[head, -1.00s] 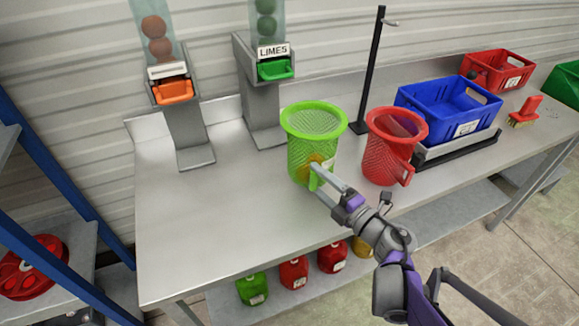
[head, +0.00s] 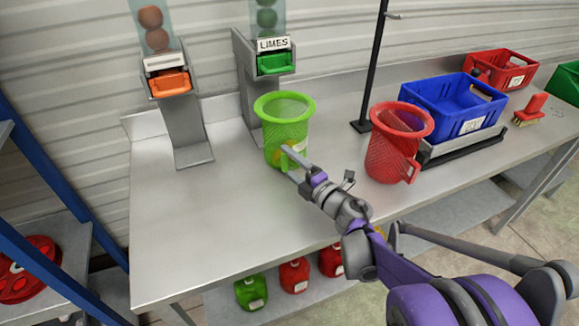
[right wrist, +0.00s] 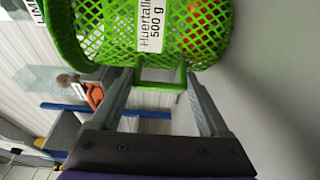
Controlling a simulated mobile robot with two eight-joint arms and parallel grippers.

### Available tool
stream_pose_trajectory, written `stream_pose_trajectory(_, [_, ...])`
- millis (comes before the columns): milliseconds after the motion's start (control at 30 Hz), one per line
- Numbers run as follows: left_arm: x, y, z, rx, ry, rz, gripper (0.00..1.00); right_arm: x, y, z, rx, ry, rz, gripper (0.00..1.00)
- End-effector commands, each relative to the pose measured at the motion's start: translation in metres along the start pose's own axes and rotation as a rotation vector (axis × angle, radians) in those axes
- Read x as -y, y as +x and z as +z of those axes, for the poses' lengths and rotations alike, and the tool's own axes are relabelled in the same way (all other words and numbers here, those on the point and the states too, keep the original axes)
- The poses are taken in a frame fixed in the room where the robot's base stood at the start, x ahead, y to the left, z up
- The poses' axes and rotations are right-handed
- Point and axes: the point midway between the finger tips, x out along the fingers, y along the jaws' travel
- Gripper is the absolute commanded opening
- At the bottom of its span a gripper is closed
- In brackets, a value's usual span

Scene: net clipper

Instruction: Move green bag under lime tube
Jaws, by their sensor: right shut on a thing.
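The green bag (head: 287,135) is a mesh basket-like holder with a wide rim, upright over the table just in front of the lime dispenser's stand. My right gripper (head: 290,163) is shut on its front handle. In the right wrist view the fingers (right wrist: 160,85) are on either side of the green handle, and the bag (right wrist: 115,35) fills the top, with a label and something orange-red inside. The lime tube (head: 267,18) holds green limes above a green chute (head: 274,64) and a "LIMES" sign. The bag is below and slightly right of the chute. My left gripper is not in view.
A red mesh bag (head: 392,150) stands close to the right. Behind it are a black pole (head: 375,70) and a blue crate (head: 455,105) on a scale-like base. The orange dispenser (head: 170,85) stands left. The table's (head: 190,225) left front is clear.

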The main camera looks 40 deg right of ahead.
Motion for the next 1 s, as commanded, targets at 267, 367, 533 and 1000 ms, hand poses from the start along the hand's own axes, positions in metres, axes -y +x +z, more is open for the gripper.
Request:
stream_pose_trajectory(267, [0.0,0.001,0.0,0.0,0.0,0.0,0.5,0.001,0.0,0.0,0.0,0.0,0.001,0.18])
stream_pose_trajectory(367, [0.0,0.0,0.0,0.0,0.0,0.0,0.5,0.001,0.0,0.0,0.0,0.0,0.001,0.91])
stream_pose_trajectory(533, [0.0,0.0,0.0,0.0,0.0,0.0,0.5,0.001,0.0,0.0,0.0,0.0,0.001,1.0])
stream_pose_trajectory(1000, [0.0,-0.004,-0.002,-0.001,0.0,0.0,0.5,-0.003,-0.051,0.001,0.005,-0.002,0.001,1.0])
